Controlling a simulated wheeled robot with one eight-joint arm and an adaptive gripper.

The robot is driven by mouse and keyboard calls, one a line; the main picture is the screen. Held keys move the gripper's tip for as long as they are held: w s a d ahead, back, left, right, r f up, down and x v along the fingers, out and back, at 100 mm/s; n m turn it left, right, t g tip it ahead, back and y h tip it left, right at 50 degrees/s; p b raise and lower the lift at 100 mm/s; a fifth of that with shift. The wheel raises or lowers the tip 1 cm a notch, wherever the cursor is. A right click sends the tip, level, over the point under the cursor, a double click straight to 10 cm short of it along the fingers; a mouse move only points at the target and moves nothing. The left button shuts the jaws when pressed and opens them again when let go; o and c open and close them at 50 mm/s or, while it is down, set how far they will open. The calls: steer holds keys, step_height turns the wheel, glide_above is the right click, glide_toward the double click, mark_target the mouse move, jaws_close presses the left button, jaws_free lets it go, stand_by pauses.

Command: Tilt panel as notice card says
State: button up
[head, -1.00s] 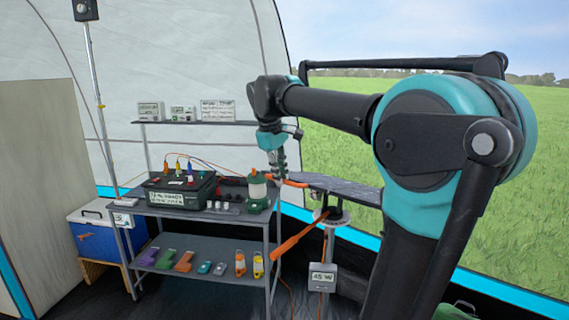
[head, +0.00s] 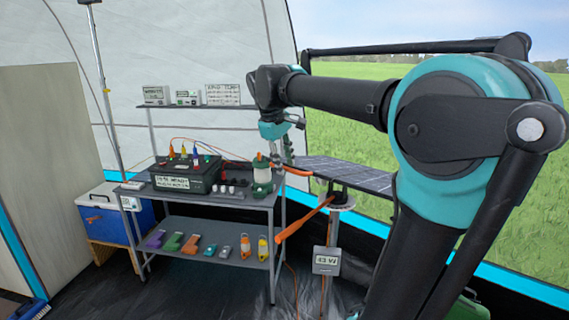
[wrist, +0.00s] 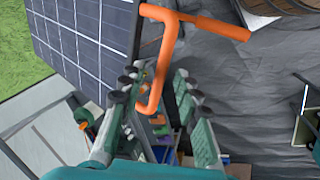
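The dark, gridded solar panel (head: 345,172) stands tilted on a post to the right of the bench and fills the upper left of the wrist view (wrist: 85,40). A bent orange handle (wrist: 170,50) sits at its edge; in the head view the handle (head: 297,171) shows beside my gripper (head: 285,152). In the wrist view my gripper (wrist: 157,82) has its fingers apart, with the handle running across the gap between them; no firm grip shows. A longer orange lever (head: 305,220) slants down from the panel mount. A meter (head: 327,262) on the post seems to read 43 W.
A black battery box (head: 185,175) and a green lantern (head: 262,180) stand on the bench (head: 215,200). A blue cooler (head: 105,215) stands left.

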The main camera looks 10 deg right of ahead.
steer(key=v, duration=1.1)
steer(key=shift+r, duration=0.35)
steer(key=shift+s+a, duration=0.1)
